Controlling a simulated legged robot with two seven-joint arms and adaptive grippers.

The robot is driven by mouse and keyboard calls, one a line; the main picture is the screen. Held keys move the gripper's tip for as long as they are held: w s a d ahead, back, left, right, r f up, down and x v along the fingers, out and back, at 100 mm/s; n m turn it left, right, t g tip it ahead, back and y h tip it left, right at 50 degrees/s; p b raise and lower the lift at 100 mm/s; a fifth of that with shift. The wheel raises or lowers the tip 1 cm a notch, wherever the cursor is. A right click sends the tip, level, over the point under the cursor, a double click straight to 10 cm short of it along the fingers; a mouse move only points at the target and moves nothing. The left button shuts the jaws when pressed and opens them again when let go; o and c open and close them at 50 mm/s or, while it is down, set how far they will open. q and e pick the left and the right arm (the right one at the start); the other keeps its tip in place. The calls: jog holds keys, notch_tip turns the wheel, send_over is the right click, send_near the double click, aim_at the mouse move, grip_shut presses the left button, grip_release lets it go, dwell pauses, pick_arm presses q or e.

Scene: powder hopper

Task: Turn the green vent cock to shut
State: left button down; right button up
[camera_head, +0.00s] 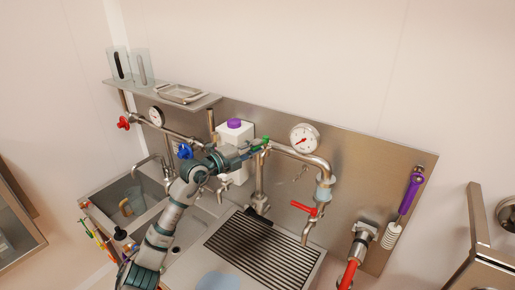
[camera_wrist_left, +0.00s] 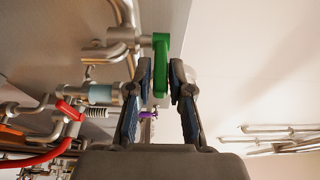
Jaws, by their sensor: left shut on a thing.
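The green vent cock (camera_head: 265,142) sits on top of the upright steel pipe, left of the round gauge, in the head view. In the left wrist view its green handle (camera_wrist_left: 161,62) is a thick bar that runs up and down the picture between my fingers. My left gripper (camera_head: 254,147) reaches it from the left. In the left wrist view the fingers of my left gripper (camera_wrist_left: 160,82) stand on either side of the handle's lower part and are shut on it. My right gripper is in neither view.
A pressure gauge (camera_head: 304,138) and a red-handled valve (camera_head: 304,208) are right of the cock. A blue valve handle (camera_head: 185,151) and a white bottle with a purple cap (camera_head: 235,134) are close to my left arm. A black drain grate (camera_head: 262,256) lies below.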

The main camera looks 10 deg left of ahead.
pick_arm(q)
jog(key=shift+w+a, duration=0.2)
jog(key=shift+a, duration=0.15)
jog(key=shift+w+a+f, duration=0.1)
jog(key=shift+w+a, duration=0.45)
jog(key=shift+a, duration=0.25)
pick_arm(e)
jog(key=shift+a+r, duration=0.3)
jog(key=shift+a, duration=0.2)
pick_arm(q)
jog(key=shift+p, duration=0.3)
